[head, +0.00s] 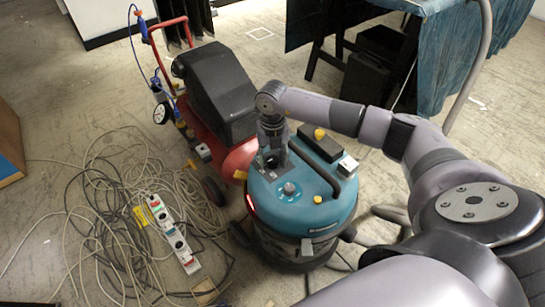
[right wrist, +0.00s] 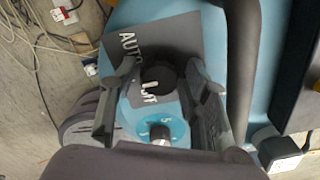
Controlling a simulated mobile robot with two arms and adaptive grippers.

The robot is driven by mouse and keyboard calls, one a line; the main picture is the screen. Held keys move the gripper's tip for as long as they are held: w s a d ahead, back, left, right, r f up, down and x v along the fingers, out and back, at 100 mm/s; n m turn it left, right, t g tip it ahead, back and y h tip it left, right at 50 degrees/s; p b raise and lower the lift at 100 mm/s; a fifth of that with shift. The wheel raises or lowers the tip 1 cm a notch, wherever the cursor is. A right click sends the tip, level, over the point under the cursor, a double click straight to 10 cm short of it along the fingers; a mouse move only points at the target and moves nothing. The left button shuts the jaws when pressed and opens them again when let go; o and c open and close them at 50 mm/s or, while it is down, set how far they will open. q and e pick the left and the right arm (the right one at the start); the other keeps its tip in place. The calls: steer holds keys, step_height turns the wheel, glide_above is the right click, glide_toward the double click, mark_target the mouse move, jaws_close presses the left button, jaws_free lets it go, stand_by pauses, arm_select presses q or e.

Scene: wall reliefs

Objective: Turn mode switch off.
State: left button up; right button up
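The mode switch is a black round knob (right wrist: 158,76) on a dark grey plate (right wrist: 185,33) lettered AUTO, with a pale mark on the knob. The plate sits on top of a blue vacuum cleaner (head: 325,212). My right gripper (right wrist: 160,68) is over the plate, its two fingers open on either side of the knob. I cannot tell whether they touch it. In the head view my right gripper (head: 271,150) points down and largely hides the switch. My left gripper is in no view.
A second knob (head: 289,188) on a light blue dial is close to the switch. A black handle (head: 345,189) arches over the cleaner's right side. A red and black compressor (head: 215,90) stands behind left. Tangled cables and a power strip (head: 172,232) lie on the floor at left.

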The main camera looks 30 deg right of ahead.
steer(key=c, duration=0.8)
steer(key=shift+n, duration=0.3)
steer(key=n, duration=1.1)
steer(key=shift+n, duration=0.3)
steer(key=o, duration=1.1)
steer(key=shift+o, duration=0.2)
